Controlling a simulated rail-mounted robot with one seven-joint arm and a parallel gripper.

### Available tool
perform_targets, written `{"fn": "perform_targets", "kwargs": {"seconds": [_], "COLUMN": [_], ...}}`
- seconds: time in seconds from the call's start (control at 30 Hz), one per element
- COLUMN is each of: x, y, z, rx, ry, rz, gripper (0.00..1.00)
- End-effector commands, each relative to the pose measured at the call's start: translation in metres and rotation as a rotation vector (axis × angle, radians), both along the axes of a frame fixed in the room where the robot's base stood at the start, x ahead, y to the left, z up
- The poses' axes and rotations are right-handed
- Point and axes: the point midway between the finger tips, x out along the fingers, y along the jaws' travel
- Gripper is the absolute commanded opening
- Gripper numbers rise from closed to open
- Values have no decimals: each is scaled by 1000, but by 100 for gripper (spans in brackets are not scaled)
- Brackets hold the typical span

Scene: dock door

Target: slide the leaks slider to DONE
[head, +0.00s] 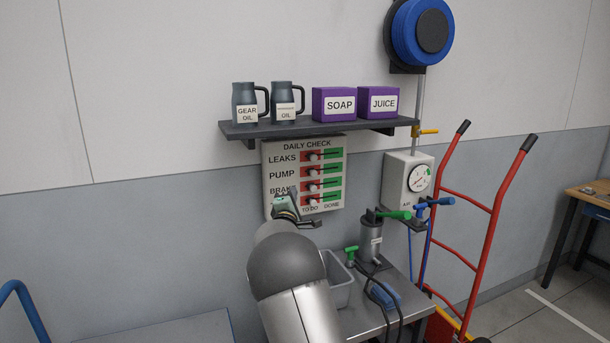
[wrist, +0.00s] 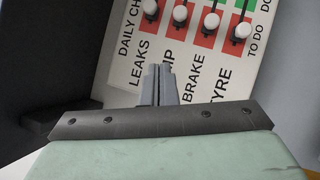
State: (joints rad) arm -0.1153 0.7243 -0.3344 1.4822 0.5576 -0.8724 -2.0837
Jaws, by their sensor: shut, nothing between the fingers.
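The DAILY CHECK board (head: 268,150) hangs on the wall under the shelf. Its top row is LEAKS. The leaks slider's white knob (head: 312,157) sits on the red TO DO side, left of the green DONE side. My gripper (head: 286,201) is in front of the board's lower left, covering part of the BRAKE and lowest rows.
The other sliders, such as the pump knob (wrist: 180,14), are also on red. A dark shelf (head: 330,127) above holds oil jugs and purple boxes. An air gauge box (head: 397,180) stands right of the board. A bench (head: 400,295) with a grey bin is below.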

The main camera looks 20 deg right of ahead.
Motion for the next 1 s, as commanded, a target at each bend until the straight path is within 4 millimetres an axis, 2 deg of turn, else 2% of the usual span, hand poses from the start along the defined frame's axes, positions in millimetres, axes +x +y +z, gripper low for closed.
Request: {"fn": "perform_targets", "kwargs": {"seconds": [0.13,0.57,0.67,1.0], "x": [5,10,21,75], "y": [-2,-6,-13,-45], "z": [0,4,9,31], "rx": [-95,-100,-100,-98], "ry": [-23,-22,-23,-23], "rz": [-45,-46,-48,-46], "gripper": [0,0,0,0]}}
